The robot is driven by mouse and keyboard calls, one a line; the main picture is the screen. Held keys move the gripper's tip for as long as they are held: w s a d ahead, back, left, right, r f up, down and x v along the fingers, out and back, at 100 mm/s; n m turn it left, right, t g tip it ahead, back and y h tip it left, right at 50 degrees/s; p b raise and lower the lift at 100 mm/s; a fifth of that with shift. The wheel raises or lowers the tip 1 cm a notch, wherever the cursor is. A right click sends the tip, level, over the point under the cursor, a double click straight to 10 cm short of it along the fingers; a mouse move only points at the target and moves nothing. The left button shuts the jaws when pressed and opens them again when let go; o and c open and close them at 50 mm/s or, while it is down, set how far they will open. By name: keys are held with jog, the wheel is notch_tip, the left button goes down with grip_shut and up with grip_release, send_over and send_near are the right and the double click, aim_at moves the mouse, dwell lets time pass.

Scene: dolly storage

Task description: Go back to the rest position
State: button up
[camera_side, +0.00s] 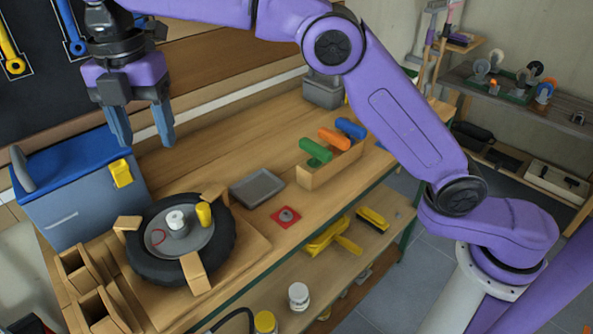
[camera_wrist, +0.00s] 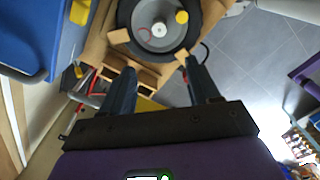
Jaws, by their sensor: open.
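My gripper (camera_side: 140,125) hangs above the left end of the wooden workbench (camera_side: 222,160), over the space between a blue and grey box (camera_side: 88,195) and a black wheel (camera_side: 222,250). Its two blue-grey fingers point down and stand apart with nothing between them. In the wrist view my gripper (camera_wrist: 163,88) also shows its fingers spread and empty. The wheel lies flat in a wooden holder, ahead of the fingers in the wrist view (camera_wrist: 126,15). On its grey hub sit a white cylinder (camera_side: 176,220) and a yellow cylinder (camera_side: 204,214).
A grey tray (camera_side: 257,188), a red plate with a grey knob (camera_side: 286,217) and a wooden box with green, orange and blue cylinders (camera_side: 330,168) stand on the bench. Slotted wooden blocks (camera_side: 85,275) are at the front left. A shelf with small casters (camera_side: 515,85) stands at the back right.

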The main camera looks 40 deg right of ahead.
jog(key=s+d+f+m, duration=0.4)
jog(key=s+d, duration=0.6)
jog(key=s+d+f+m, duration=0.4)
jog(key=s+d+m, duration=0.1)
jog(key=s+d, duration=0.5)
jog(key=s+d+f+m, duration=0.5)
jog(key=s+d, duration=0.5)
jog(key=d, duration=0.2)
jog(key=shift+d, duration=0.1)
